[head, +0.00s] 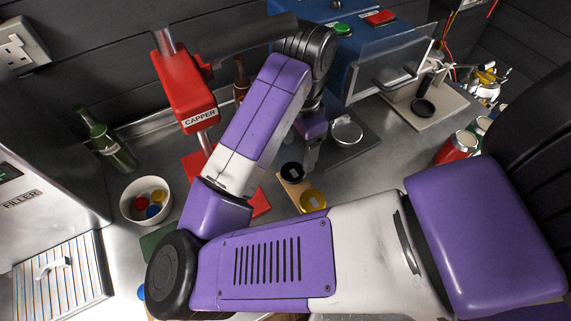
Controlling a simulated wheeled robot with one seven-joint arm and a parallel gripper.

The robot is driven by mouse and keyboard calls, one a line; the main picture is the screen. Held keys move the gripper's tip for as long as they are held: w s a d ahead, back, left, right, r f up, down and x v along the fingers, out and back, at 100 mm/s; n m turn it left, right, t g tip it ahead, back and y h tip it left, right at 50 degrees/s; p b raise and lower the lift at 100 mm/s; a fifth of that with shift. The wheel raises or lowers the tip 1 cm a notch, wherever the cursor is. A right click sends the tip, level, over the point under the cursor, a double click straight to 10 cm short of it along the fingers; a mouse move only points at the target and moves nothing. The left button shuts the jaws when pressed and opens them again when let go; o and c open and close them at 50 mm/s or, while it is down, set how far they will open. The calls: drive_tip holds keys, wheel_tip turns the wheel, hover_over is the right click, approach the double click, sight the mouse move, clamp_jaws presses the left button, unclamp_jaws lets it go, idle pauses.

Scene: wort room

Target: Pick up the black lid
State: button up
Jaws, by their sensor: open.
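A small round black lid (292,171) lies near a gold lid (312,201) on a tan board (297,190) on the steel counter. My gripper (309,166) points down just to the right of the black lid, beside it in the head view. Its jaws are open and hold nothing that I can see. I cannot tell the exact height of the fingertips above the board. My own arm hides part of the counter in front.
A red capper (186,88), a green bottle (106,145) and a white bowl of coloured caps (146,199) stand to the left. A blue machine (352,50) stands behind. A silver round dish (346,131) and red cans (458,146) are to the right.

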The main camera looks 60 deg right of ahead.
sight(296, 170)
wheel_tip(296, 170, down, 7)
drive_tip(key=shift+w+a+r+p, duration=0.1)
drive_tip(key=shift+p, duration=0.2)
drive_tip(key=shift+c, duration=0.2)
drive_tip(key=c, duration=1)
